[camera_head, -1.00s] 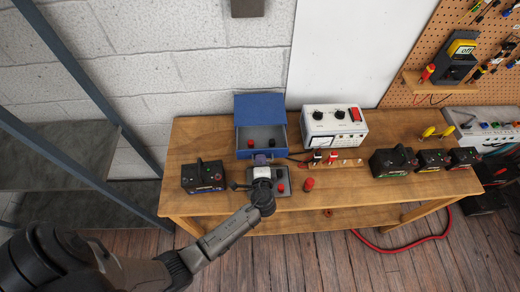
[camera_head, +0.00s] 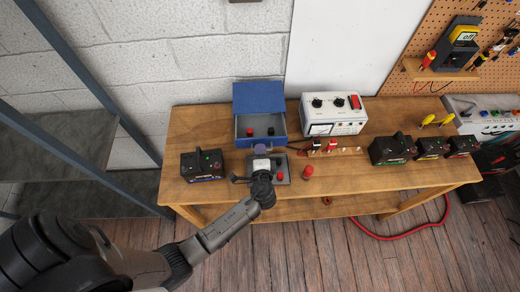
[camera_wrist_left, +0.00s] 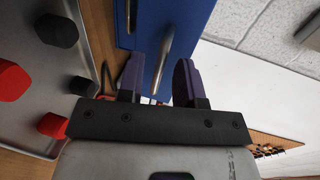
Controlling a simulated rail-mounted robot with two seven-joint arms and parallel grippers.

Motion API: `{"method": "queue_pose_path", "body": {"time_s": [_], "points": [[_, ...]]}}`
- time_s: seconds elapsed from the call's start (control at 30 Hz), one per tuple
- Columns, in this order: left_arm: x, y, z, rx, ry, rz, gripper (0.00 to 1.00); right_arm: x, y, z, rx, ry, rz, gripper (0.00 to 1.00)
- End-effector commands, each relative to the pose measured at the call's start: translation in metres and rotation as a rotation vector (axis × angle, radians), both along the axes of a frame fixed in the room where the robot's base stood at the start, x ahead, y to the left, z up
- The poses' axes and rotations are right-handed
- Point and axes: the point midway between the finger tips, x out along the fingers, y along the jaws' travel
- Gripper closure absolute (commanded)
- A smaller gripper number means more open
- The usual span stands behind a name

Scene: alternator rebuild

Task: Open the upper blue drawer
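The blue drawer unit (camera_head: 259,97) stands at the back left of the workbench. Its upper drawer (camera_head: 262,124) is pulled out toward me, with a red and a black knob showing inside. My left gripper (camera_head: 261,150) is just in front of the drawer's front. In the left wrist view the two purple fingers (camera_wrist_left: 158,82) are apart, with a metal bar handle (camera_wrist_left: 166,42) on the blue front showing beyond and between them. I see no clear contact between fingers and handle. My right gripper is out of view.
A black box (camera_head: 202,164) is at the left and a white instrument (camera_head: 333,115) at the right. Bare wood (camera_head: 222,133) lies left of the drawer.

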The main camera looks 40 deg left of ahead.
Motion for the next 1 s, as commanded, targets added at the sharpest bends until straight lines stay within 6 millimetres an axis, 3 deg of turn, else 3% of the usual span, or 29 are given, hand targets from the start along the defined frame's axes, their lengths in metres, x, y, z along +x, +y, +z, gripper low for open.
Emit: {"method": "queue_pose_path", "body": {"time_s": [0.5, 0.73, 1.0], "points": [[-0.069, -0.065, 0.019, -0.002, 0.001, -0.001, 0.67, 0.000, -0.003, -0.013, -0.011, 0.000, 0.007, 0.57], [-0.084, -0.079, 0.024, -0.001, 0.001, 0.000, 0.67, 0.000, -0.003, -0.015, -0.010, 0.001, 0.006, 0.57], [-0.087, -0.083, 0.026, 0.000, 0.000, 0.000, 0.67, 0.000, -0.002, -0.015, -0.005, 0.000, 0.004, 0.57]]}}
